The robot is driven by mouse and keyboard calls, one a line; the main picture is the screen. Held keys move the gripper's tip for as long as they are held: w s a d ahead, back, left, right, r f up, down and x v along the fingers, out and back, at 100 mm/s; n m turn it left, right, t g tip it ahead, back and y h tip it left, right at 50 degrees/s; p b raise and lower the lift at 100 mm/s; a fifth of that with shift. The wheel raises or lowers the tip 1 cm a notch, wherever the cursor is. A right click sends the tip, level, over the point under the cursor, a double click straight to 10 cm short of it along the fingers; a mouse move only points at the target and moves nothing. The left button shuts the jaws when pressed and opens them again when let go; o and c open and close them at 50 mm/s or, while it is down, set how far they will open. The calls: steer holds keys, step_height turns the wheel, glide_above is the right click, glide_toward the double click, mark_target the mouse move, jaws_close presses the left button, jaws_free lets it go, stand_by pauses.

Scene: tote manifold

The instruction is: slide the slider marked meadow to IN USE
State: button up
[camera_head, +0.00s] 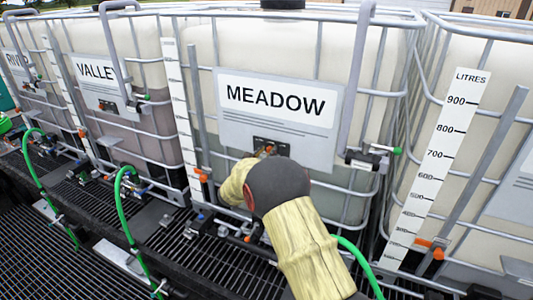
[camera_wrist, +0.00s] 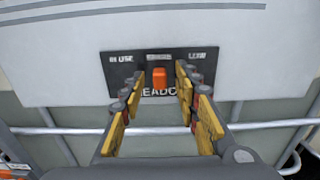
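The meadow slider is a black plate (camera_wrist: 120,72) on the white sign of the MEADOW tank, with an orange knob (camera_wrist: 159,77). The plate reads IN USE at left and LOW at right; the middle label is hard to read. The knob stands at the middle position. My gripper (camera_wrist: 161,80) is open, one finger on each side of the knob, with gaps showing on both sides. In the head view the plate (camera_head: 258,141) shows just beyond my gripper (camera_head: 268,152), and my wrist hides part of the sign's lower area.
The VALLEY tank (camera_head: 97,75) stands to the left and another tank with a litre scale (camera_head: 440,150) to the right. Metal cage bars (camera_wrist: 75,131) run below the sign. Green hoses (camera_head: 122,205) and valves sit low in front, above dark grating.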

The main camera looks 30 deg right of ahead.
steer(key=shift+c, duration=1.2)
jaws_close()
